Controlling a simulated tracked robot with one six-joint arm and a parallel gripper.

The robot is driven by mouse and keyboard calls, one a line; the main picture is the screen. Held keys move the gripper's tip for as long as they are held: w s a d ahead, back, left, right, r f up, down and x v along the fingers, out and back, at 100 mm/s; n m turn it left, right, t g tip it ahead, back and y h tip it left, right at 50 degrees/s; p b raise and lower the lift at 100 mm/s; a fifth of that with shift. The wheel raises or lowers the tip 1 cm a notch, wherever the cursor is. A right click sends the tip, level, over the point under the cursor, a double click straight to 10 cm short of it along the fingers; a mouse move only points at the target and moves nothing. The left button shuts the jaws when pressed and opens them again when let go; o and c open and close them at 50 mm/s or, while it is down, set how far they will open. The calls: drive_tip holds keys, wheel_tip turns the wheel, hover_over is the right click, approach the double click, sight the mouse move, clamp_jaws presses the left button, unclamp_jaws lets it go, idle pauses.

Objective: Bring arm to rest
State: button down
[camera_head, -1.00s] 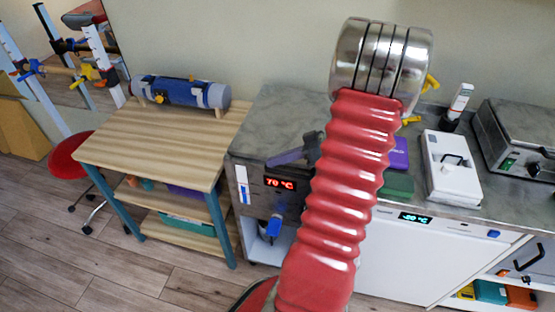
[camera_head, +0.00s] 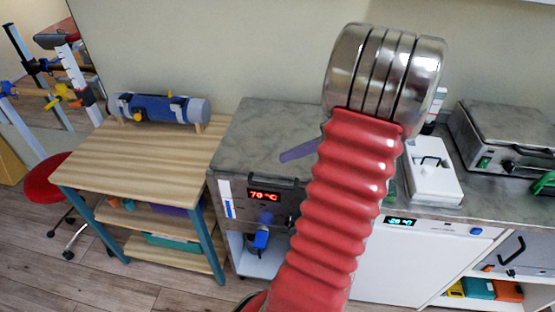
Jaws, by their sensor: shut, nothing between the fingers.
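My arm (camera_head: 345,190) rises through the middle of the view, a red ribbed sleeve topped by a shiny metal joint (camera_head: 385,75). My gripper (camera_head: 298,151) is mostly hidden behind the sleeve. Only its lavender fingertip end sticks out to the left, in front of or above the grey worktop. The fingers look shut, with nothing visible held.
A grey heater unit (camera_head: 262,205) showing 70 °C stands behind the arm. Right are a white fridge (camera_head: 400,265), a white box (camera_head: 433,172) and a metal appliance (camera_head: 505,135). A red stool (camera_head: 48,178) stands far left.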

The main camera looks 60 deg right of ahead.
drive_tip(key=shift+s+d+r, duration=0.1)
drive_tip(key=shift+s+r, duration=0.1)
drive_tip(key=shift+s, duration=0.1)
idle(0.5)
drive_tip(key=w+a+r+g+h, duration=0.1)
drive_tip(key=w+a+g, duration=0.25)
drive_tip(key=a, duration=0.65)
drive_tip(key=w+a+r+g+h, duration=0.1)
drive_tip(key=w+a+r+g, duration=0.2)
drive_tip(key=a, duration=0.6)
drive_tip(key=s+a+r+m+t+h, duration=0.1)
drive_tip(key=a+h, duration=0.1)
drive_tip(key=a, duration=0.7)
drive_tip(key=s+a+r+m+t+h, duration=0.1)
drive_tip(key=a+r+h, duration=0.1)
drive_tip(key=a, duration=0.7)
drive_tip(key=shift+r+m+h, duration=0.15)
drive_tip(key=shift+m+h, duration=0.25)
drive_tip(key=shift+h, duration=0.2)
drive_tip(key=shift+a, duration=0.1)
